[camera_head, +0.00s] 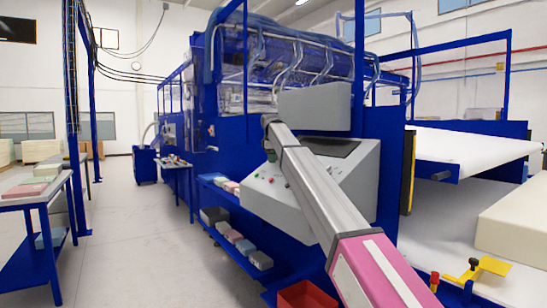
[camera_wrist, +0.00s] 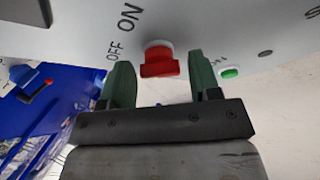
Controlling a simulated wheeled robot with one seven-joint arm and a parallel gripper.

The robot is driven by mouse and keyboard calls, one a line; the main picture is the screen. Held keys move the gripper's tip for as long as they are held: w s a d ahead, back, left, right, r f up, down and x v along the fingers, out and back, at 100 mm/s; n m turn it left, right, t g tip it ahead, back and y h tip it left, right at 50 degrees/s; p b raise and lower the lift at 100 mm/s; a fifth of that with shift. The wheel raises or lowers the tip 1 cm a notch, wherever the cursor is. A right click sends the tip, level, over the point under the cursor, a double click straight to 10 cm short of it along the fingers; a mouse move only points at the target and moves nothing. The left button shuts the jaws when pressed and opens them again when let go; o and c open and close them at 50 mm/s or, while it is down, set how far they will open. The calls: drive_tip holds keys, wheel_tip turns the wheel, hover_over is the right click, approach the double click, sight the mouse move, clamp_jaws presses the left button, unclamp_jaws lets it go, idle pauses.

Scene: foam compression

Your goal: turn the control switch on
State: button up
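The control switch (camera_wrist: 159,62) is a red knob on the light grey panel in the wrist view. The printed words OFF and ON stand to its left and upper left. My gripper (camera_wrist: 160,75) is open, with one green finger on each side of the red knob. A gap shows between each finger and the knob, so it does not look clamped.
A small green button (camera_wrist: 229,72) sits right of the right finger. The console has a dark screen (camera_head: 331,147). Shelves with foam blocks (camera_head: 235,238) stand below left, and a red bin (camera_head: 303,296) is on the floor side. The aisle at left is clear.

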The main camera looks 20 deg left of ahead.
drive_tip(key=c, duration=0.6)
drive_tip(key=m+t, duration=0.1)
drive_tip(key=m, duration=0.2)
drive_tip(key=shift+s+f+m, duration=0.1)
drive_tip(key=shift+m, duration=0.3)
drive_tip(key=m+t, duration=0.1)
drive_tip(key=m, duration=0.2)
drive_tip(key=shift+m+t+h, duration=0.3)
drive_tip(key=shift+h, duration=0.1)
drive_tip(key=m+t+h, duration=0.1)
drive_tip(key=m, duration=0.3)
drive_tip(key=shift+s+a, duration=0.1)
drive_tip(key=shift+f+m+t+h, duration=0.15)
drive_tip(key=shift+m+h, duration=0.25)
drive_tip(key=shift+m, duration=0.7)
drive_tip(key=shift+r+m+t+h, duration=0.1)
drive_tip(key=shift+m+t+h, duration=0.25)
drive_tip(key=shift+m, duration=0.75)
